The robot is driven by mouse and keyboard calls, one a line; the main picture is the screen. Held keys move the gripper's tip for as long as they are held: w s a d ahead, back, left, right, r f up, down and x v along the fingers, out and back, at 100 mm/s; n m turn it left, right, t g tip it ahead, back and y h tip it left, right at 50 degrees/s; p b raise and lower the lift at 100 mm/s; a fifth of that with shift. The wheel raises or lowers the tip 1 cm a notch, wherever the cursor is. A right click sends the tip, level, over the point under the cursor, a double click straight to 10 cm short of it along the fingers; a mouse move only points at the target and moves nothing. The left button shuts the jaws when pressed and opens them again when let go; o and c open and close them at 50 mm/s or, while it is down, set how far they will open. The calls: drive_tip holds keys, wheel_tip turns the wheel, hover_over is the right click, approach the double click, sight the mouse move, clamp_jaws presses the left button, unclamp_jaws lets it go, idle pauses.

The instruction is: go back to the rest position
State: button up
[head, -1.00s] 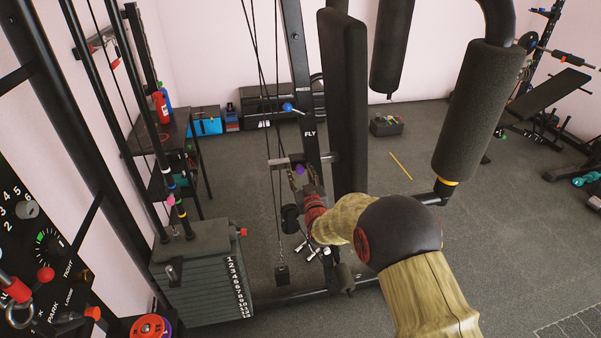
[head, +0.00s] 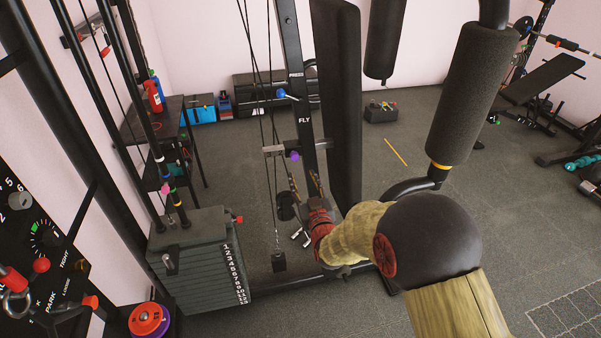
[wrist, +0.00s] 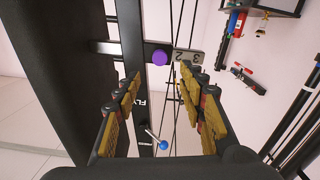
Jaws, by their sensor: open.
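My gripper (head: 303,182) is open and empty in front of the black upright (head: 304,120) marked PRESS and FLY. In the wrist view, its two yellow-padded fingers (wrist: 160,77) stand apart. A purple knob (wrist: 160,57) lies beyond and between the fingertips, beside a metal plate (wrist: 188,57) with numbers. The purple knob also shows in the head view (head: 294,156), just above the fingers. I cannot tell the exact gap between fingers and knob. A blue-tipped lever (head: 286,95) is higher on the upright and also shows in the wrist view (wrist: 163,145).
A weight stack (head: 200,262) stands left of my arm, and hanging cables run beside the upright. Padded rollers (head: 470,100) and a tall black pad (head: 338,100) are close on the right. Open floor (head: 520,230) lies farther right.

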drive_tip(key=shift+s+d, duration=0.1)
drive_tip(key=shift+s, duration=0.2)
